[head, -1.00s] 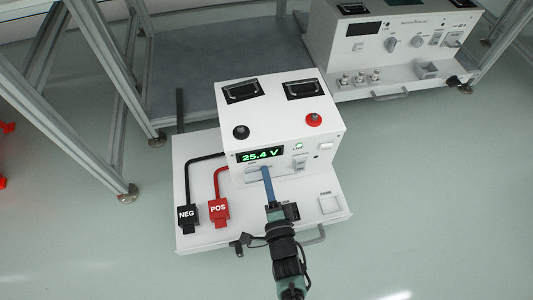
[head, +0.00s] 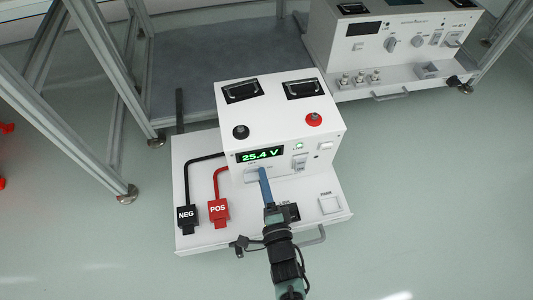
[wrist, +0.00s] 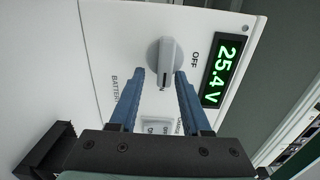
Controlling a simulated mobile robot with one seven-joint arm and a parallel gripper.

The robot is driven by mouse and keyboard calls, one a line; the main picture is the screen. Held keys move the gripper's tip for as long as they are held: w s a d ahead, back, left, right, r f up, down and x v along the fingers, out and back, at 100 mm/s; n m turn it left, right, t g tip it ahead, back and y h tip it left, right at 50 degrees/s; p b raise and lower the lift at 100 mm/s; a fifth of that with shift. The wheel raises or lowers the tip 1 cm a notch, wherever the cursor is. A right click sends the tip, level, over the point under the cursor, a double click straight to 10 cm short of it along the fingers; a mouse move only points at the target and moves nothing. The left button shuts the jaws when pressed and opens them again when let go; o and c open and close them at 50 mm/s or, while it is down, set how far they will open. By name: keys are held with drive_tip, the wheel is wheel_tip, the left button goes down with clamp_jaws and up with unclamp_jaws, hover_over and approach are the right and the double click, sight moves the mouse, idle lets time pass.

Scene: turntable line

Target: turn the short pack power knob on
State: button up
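The short pack (head: 285,128) is a white box on a white base in the head view. Its green display (head: 260,155) reads 25.4 V, as it also does in the wrist view (wrist: 221,72). The grey knob (wrist: 165,60) shows in the wrist view, with its grip bar running roughly up and down and "OFF" printed to its right. My gripper (wrist: 160,72) is open, with one blue fingertip on each side of the bar's lower part. I cannot tell whether they touch it. In the head view my gripper (head: 262,170) stands at the front panel and hides much of the knob area.
A black NEG plug (head: 187,215) and a red POS plug (head: 218,212) with cables stand on the base at left. A rocker switch (head: 299,162) is right of my gripper. A larger white unit (head: 395,45) stands behind at right. Metal frame legs (head: 85,110) rise at left.

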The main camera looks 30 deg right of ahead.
drive_tip(key=shift+d+r, duration=0.2)
drive_tip(key=p+v, duration=0.5)
drive_tip(key=v, duration=0.8)
drive_tip(key=shift+a, duration=0.2)
drive_tip(key=shift+f, duration=0.1)
